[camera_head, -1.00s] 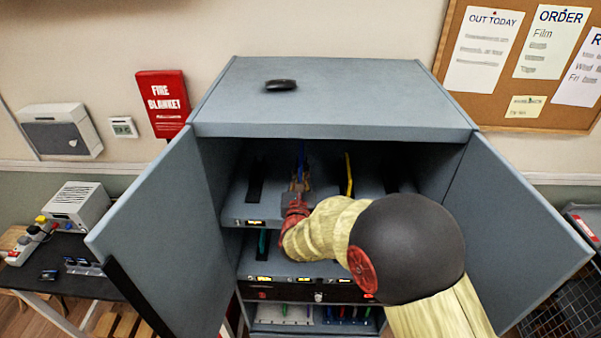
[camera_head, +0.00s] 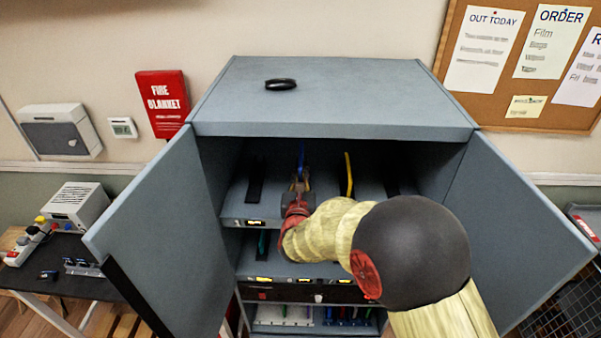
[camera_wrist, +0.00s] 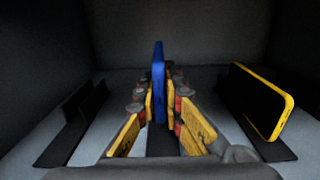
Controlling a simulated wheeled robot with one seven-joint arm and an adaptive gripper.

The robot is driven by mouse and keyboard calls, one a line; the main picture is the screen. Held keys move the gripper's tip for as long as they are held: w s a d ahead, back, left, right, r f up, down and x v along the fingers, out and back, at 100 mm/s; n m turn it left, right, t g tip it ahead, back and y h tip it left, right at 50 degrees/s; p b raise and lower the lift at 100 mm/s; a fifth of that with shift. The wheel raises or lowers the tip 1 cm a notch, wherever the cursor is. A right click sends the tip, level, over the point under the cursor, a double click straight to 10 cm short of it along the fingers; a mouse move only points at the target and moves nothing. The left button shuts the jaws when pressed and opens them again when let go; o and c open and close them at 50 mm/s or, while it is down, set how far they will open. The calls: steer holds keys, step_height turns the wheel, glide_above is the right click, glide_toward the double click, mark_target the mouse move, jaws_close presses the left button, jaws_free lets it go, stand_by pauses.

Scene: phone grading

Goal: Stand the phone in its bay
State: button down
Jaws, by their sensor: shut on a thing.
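A blue phone (camera_wrist: 158,85) stands upright, edge-on, between the yellow-padded fingers of my gripper (camera_wrist: 159,110) in the wrist view. My gripper is shut on it. In the head view the blue phone (camera_head: 301,154) shows as a thin strip above my gripper (camera_head: 299,186), over the cabinet's upper shelf (camera_head: 234,211). A dark strip (camera_wrist: 160,145) lies below the phone, between the fingers. Whether the phone's lower edge rests in a bay is hidden by the fingers.
A yellow-edged phone (camera_wrist: 262,98) stands in a black holder to the right. An empty-looking black holder (camera_wrist: 76,124) is to the left. The cabinet's open doors (camera_head: 150,235) flank my arm.

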steer(key=shift+f, duration=0.15)
steer(key=shift+f+b, duration=0.35)
steer(key=shift+b, duration=0.2)
steer(key=shift+f+b, duration=1.7)
steer(key=shift+b, duration=0.15)
stand_by(0.5)
steer(key=c, duration=1.8)
jaws_free()
steer(key=shift+c, duration=0.2)
